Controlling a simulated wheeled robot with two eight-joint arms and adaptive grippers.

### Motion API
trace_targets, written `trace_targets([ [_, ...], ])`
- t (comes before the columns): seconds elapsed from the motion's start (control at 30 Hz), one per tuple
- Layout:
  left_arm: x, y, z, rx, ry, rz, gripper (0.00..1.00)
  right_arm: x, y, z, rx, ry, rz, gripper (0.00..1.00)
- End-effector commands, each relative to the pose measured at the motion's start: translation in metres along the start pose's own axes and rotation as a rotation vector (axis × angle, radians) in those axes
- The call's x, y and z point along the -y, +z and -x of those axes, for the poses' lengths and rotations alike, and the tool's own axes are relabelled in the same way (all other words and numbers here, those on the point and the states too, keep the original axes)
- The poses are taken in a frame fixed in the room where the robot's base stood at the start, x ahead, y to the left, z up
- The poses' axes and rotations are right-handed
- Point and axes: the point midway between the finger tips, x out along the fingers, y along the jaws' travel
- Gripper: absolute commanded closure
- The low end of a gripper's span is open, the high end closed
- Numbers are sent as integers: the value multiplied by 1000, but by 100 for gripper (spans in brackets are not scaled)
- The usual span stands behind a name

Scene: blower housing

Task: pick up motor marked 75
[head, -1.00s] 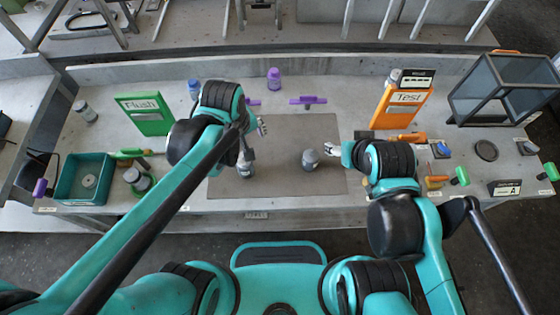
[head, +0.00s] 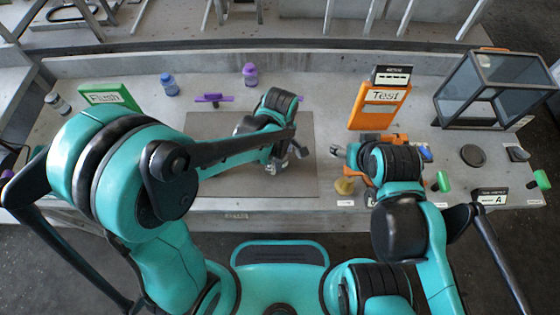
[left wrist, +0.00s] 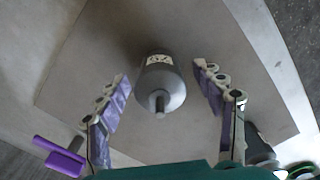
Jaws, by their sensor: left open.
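A grey cylindrical motor (left wrist: 162,85) with a pale label and a short shaft stub is on the grey mat (left wrist: 75,80) in the left wrist view. The label's marking is too small to read surely. My left gripper (left wrist: 165,105) is open, with its purple-padded fingers on either side of the motor and a gap on both sides. In the head view my left gripper (head: 288,158) is over the mat and largely hides the motor. My right gripper (head: 338,151) hangs by the mat's right edge, and its finger opening is unclear.
An orange Test board (head: 380,105) and a dark-framed clear box (head: 490,85) stand at the right. A green board (head: 108,95), a blue bottle (head: 169,84) and a purple bottle (head: 250,74) stand at the back left. A purple-handled item (head: 213,98) lies behind the mat.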

Motion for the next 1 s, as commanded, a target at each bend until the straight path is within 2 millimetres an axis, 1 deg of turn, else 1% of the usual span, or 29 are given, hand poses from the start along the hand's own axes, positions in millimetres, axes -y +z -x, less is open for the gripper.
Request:
trace_targets([
  [0.03,-1,0,-8,0,0,0,32,0,3,-4,0,0,0,37],
  [0.07,0,0,-10,0,0,0,32,0,3,-4,0,0,0,37],
  [0.27,0,0,-9,0,0,0,32,0,2,-3,0,0,0,37],
  [0.37,0,0,-8,0,0,-1,56,0,2,-3,0,0,0,37],
  [0.4,0,0,-8,0,0,-1,66,0,2,-3,0,0,0,37],
  [0.47,0,0,-8,0,0,-1,82,0,2,-3,0,0,0,37],
  [0.5,0,0,-8,0,0,-1,93,0,2,-3,0,0,0,37],
  [0.53,0,0,-8,0,0,-1,99,0,2,-3,0,0,0,37],
  [0.83,0,0,-6,0,0,-1,99,0,1,-2,0,0,0,37],
  [1.0,0,0,8,0,0,-1,99,0,-3,4,0,0,0,37],
])
